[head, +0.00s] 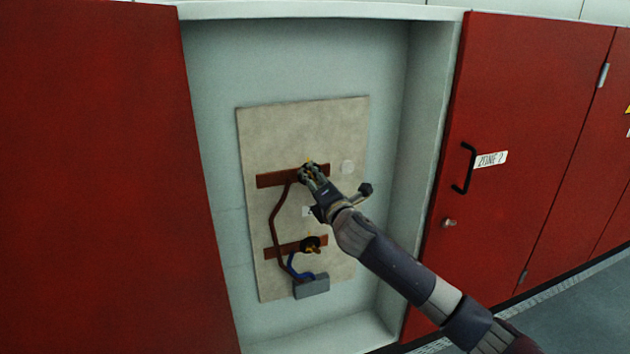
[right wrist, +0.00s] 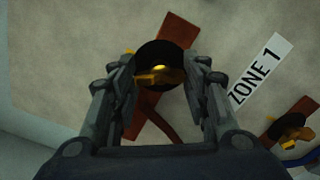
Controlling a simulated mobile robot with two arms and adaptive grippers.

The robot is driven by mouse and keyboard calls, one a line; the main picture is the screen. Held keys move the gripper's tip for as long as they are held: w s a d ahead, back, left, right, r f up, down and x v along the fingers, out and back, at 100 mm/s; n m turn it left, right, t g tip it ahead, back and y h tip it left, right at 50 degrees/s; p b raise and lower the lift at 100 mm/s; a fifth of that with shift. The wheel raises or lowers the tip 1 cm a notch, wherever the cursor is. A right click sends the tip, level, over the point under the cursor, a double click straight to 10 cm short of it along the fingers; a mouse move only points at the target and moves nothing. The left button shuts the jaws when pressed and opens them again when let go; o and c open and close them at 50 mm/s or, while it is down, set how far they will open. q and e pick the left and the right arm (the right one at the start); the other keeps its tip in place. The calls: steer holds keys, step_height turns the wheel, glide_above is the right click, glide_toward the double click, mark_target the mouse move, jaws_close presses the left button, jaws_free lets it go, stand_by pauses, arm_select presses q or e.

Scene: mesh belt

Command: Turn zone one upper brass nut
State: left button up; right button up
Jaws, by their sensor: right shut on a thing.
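The upper brass nut (right wrist: 160,76) is a wing-shaped piece on a black round base, fixed on the upper brown bar (head: 270,179) of a beige panel. In the head view my right gripper (head: 309,171) reaches it from the lower right and mostly hides it. In the right wrist view my right gripper's fingers (right wrist: 166,78) stand on either side of the nut and its black base, shut on it. The exact contact points are hard to make out. A "ZONE 1" label (right wrist: 262,72) lies just right of the fingers. My left gripper is not in view.
The beige panel (head: 262,130) is set inside an open pale cabinet with a red door (head: 90,170) at left and a red "ZONE 2" door (head: 525,110) at right. A lower brass nut (head: 314,249), cables and a grey box (head: 312,287) are below.

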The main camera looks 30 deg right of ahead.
steer(key=m, duration=0.5)
stand_by(0.5)
steer(key=o, duration=1.1)
steer(key=shift+f, duration=0.1)
steer(key=shift+c, duration=0.2)
steer(key=shift+s, duration=0.1)
steer(key=v, duration=1.1)
steer(key=shift+s, duration=0.4)
steer(key=shift+f, duration=0.1)
